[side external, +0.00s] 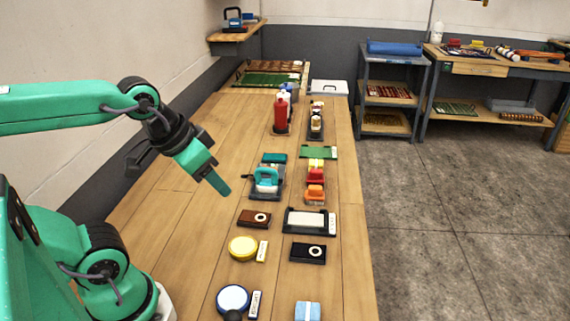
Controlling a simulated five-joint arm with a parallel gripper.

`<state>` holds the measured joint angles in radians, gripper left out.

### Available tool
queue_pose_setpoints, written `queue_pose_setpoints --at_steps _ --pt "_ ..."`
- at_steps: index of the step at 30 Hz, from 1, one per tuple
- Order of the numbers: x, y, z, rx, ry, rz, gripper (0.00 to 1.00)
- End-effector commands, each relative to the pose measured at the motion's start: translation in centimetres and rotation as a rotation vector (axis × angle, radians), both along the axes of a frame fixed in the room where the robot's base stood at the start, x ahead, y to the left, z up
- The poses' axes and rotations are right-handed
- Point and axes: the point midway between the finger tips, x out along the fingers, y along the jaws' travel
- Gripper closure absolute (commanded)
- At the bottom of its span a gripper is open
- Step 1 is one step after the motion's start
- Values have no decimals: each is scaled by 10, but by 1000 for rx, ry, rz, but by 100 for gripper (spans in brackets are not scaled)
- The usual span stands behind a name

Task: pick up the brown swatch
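The brown swatch (254,218) is a flat brown rectangle with a dark round spot ringed in white. It lies on the wooden bench, left of a black tray holding a white block. My gripper (215,182) is above the bench, up and to the left of the brown swatch and apart from it. A green finger points down to the right. I see nothing held at its tip. The gripper is seen from the side, so the gap between its fingers cannot be made out.
A black swatch (308,253) lies right of the brown one, and a yellow round tin (243,247) sits in front. A teal-handled tool (266,178) stands behind it. A red bottle (281,115) stands farther back. The bench's left side (165,215) is clear.

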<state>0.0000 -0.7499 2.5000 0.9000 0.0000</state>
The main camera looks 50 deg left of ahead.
Motion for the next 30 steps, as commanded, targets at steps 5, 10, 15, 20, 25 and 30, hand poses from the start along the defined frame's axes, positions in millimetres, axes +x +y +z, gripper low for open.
queue_pose_setpoints --at_steps 5,10,15,20,25,30 --pt "0 0 0 0 0 0 25" --pt "0 0 0 0 0 0 25" --pt "1 0 0 3 3 -4 25" --pt "8 3 -2 23 23 -30 25" --pt "24 9 -7 64 69 -94 25" --pt "47 19 -16 113 129 -186 25"
